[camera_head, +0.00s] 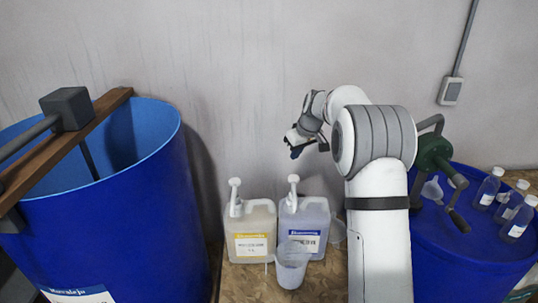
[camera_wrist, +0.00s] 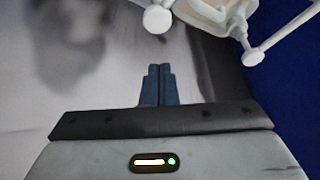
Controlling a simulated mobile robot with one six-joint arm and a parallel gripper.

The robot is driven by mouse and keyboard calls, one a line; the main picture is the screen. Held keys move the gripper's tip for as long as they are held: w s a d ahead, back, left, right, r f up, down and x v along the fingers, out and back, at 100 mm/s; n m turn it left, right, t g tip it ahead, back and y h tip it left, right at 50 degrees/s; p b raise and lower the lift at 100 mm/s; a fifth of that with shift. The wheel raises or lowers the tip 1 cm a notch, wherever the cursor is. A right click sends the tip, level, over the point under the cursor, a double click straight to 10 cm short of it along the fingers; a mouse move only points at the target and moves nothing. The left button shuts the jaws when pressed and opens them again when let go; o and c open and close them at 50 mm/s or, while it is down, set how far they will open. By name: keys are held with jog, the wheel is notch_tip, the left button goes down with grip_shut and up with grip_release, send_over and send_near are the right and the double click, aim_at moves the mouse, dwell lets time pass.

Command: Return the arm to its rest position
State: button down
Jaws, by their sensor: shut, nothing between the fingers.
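My gripper (camera_head: 294,151) is raised in front of the grey wall in the head view, above the two pump jugs. My white and grey arm is folded up to the right of it. In the wrist view the two blue fingers of my gripper (camera_wrist: 158,72) are together with nothing between them. White pump parts (camera_wrist: 205,12) show at the top of the wrist view.
A blue drum (camera_head: 110,225) with a wooden bar stands at left. A yellow-label jug (camera_head: 250,232), blue-label jug (camera_head: 305,222) and measuring cup (camera_head: 291,268) stand between the drums. Another drum (camera_head: 455,245) carries a hand-crank device (camera_head: 435,158) and small bottles (camera_head: 487,190).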

jog(key=s+r+m+h, duration=0.15)
jog(key=s+r, duration=0.25)
jog(key=s, duration=0.7)
jog(key=s+r+m+y, duration=0.15)
jog(key=s+r, duration=0.25)
jog(key=s, duration=0.7)
jog(key=s+d+f+m+h, duration=0.1)
jog(key=s+f, duration=0.1)
jog(key=s, duration=0.9)
jog(key=s+f+m+h, duration=0.1)
jog(key=s+f+m, duration=0.1)
jog(key=s, duration=0.9)
jog(key=shift+s+d+f+g, duration=0.2)
jog(key=shift+d+f+g, duration=0.2)
jog(key=shift+f, duration=0.3)
